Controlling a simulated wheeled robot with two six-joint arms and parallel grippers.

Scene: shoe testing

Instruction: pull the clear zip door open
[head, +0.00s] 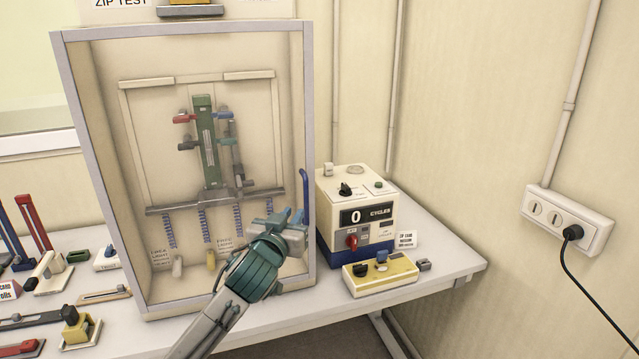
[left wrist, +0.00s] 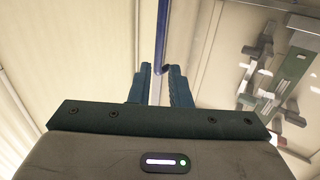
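The zip test cabinet has a grey frame (head: 308,110) and a clear front door (head: 200,70), which looks closed. A blue upright bar handle (head: 305,188) is at the door's right edge; it also shows in the left wrist view (left wrist: 161,35). My left gripper (head: 294,216) is in front of the door's lower right, close to the handle. In the left wrist view its two dark fingers (left wrist: 158,78) are apart, and the handle's lower end lines up with the gap between them. I cannot tell whether they touch it. My right gripper is not in view.
A cycle counter box (head: 358,215) stands just right of the cabinet, with a yellow control box (head: 380,274) in front. Small tools and fixtures crowd the table at left. The table (head: 440,250) has some bare surface at the right. A wall outlet (head: 567,218) has a black cable.

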